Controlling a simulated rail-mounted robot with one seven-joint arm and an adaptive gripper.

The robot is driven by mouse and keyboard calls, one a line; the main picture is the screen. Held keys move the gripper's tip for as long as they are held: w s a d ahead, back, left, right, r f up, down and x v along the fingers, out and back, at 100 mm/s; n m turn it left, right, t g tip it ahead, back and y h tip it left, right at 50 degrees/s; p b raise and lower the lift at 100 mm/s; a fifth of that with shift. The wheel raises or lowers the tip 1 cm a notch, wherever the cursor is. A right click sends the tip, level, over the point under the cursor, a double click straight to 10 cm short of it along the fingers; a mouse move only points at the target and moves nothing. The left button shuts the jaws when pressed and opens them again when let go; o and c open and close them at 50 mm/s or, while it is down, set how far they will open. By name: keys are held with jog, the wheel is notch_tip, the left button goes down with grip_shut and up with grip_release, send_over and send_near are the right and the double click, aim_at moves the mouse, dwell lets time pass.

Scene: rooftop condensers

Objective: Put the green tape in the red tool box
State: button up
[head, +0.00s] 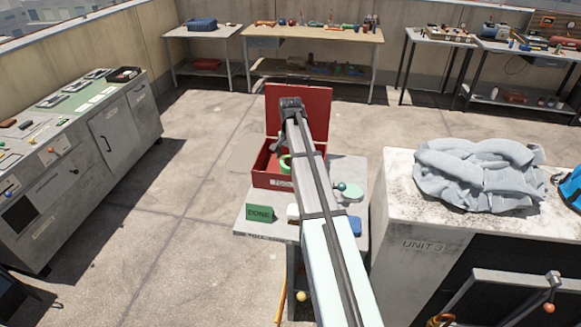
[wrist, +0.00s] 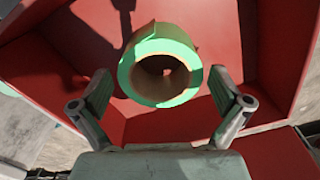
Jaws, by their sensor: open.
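The green tape (wrist: 185,52), a roll with a brown core, shows in the wrist view against the red interior of the tool box. In the head view the green tape (head: 285,163) shows inside the open red tool box (head: 273,181), partly hidden by my arm. My gripper (wrist: 161,82) is open, its fingers apart on either side of the roll's near part, with gaps visible. Whether the roll rests on the box floor is unclear. The box's red lid (head: 316,105) stands raised at the back.
A condenser unit (head: 411,220) bearing a grey cloth (head: 478,175) stands close at the right. A cabinet (head: 122,125) stands at the left.

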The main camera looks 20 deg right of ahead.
notch_tip(320, 180, up, 9)
jog(key=b, duration=0.2)
jog(key=shift+r, duration=0.2)
dwell(1.1)
